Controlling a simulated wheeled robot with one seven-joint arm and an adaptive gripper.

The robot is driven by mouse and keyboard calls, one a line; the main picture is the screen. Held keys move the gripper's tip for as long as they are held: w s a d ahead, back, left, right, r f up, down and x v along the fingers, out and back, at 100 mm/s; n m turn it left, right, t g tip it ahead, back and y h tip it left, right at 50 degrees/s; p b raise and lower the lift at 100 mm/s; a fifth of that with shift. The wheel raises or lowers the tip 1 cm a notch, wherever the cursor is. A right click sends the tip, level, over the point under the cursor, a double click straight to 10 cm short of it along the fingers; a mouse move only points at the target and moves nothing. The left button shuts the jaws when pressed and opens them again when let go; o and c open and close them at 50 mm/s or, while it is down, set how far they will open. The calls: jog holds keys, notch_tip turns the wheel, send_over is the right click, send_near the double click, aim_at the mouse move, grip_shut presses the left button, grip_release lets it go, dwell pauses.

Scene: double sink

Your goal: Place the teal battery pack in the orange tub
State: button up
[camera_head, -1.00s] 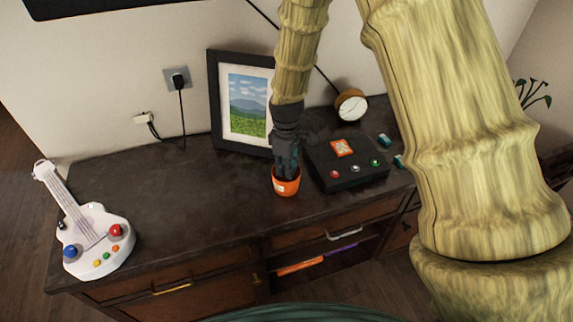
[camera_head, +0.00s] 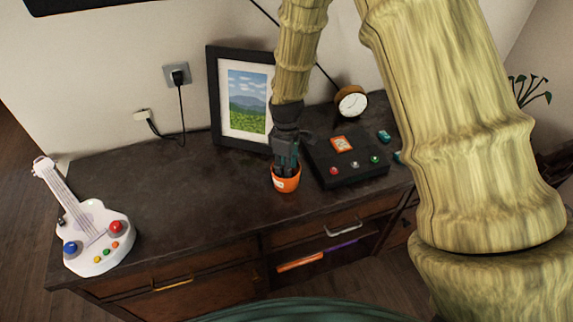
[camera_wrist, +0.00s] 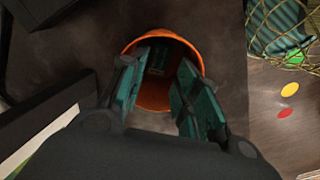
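The orange tub (camera_head: 286,183) stands upright on the dark desk, left of a black box. In the wrist view its rim and inside (camera_wrist: 155,97) show between my fingers. My gripper (camera_head: 285,170) points down at the tub's mouth, with its fingertips at or just inside the rim. In the wrist view my gripper (camera_wrist: 160,85) has its teal-padded fingers apart, with nothing held between them. A small teal piece (camera_wrist: 158,58), which looks like the battery pack, lies inside the tub beyond the fingertips. It is partly shadowed.
The black box (camera_head: 345,165) with buttons sits close right of the tub. Small teal blocks (camera_head: 384,136) lie beyond it. A picture frame (camera_head: 213,100) and a clock (camera_head: 351,102) stand behind. A white toy guitar (camera_head: 95,235) is far left; the desk between is clear.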

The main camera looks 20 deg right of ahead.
jog(key=shift+r, duration=0.1)
notch_tip(320, 180, up, 13)
jog(key=b, duration=0.2)
dwell(0.7)
